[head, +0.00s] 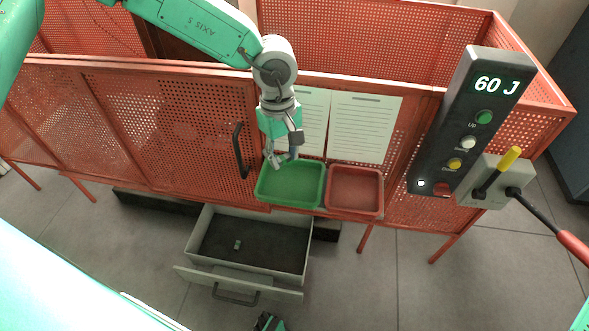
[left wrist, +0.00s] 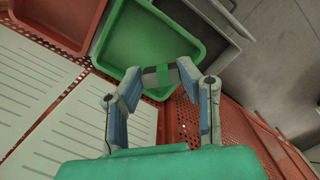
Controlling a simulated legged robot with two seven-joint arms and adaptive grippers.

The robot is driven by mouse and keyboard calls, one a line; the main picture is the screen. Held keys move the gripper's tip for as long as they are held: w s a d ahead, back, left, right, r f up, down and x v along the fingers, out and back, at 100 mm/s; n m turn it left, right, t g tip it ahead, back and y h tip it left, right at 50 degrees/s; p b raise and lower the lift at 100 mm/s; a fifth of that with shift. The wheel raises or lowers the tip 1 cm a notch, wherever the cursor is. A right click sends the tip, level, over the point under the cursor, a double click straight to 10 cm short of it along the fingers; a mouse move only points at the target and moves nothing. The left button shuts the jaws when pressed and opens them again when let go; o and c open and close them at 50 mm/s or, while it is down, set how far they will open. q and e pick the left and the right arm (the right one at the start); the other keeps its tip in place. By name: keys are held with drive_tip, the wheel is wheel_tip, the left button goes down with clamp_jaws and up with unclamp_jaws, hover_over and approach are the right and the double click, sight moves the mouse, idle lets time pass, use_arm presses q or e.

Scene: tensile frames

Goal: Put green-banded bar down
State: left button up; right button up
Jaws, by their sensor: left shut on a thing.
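My left gripper (head: 282,160) hangs over the back left part of the green tray (head: 262,191). In the left wrist view my left gripper (left wrist: 161,73) is shut on the grey green-banded bar (left wrist: 163,78), which lies crosswise between the fingertips. The green tray (left wrist: 135,40) is behind the bar in that view. The tray's visible floor looks empty. In the head view the bar is too small and covered by the fingers to make out clearly. I cannot tell the exact gap between bar and tray.
A red tray (head: 355,190) sits right beside the green one. Below, an open drawer (head: 205,240) holds a small greenish piece (head: 237,244). A red perforated guard (head: 190,130) with a black handle (head: 240,150) stands behind. A control panel (head: 455,130) reading 60 J is at right.

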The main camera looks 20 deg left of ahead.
sight(292, 185)
use_arm(q)
drive_tip(key=w+f+n+p, duration=0.1)
drive_tip(key=f+n, duration=0.2)
drive_tip(key=f, duration=0.1)
drive_tip(key=w+f+n+p, duration=0.1)
drive_tip(key=f+n, duration=0.2)
drive_tip(key=f, duration=0.1)
drive_tip(key=w+f+n+t+p, duration=0.1)
drive_tip(key=f+n, duration=0.1)
drive_tip(key=f, duration=0.2)
drive_tip(key=shift+w+d+f+n+h, duration=0.1)
drive_tip(key=shift+n+h, duration=0.2)
drive_tip(key=shift+n, duration=0.1)
use_arm(e)
drive_tip(key=r, duration=0.4)
drive_tip(key=shift+w+r, duration=0.1)
drive_tip(key=shift+w, duration=0.25)
use_arm(q)
drive_tip(key=shift+f, duration=0.1)
drive_tip(key=o, duration=1.2)
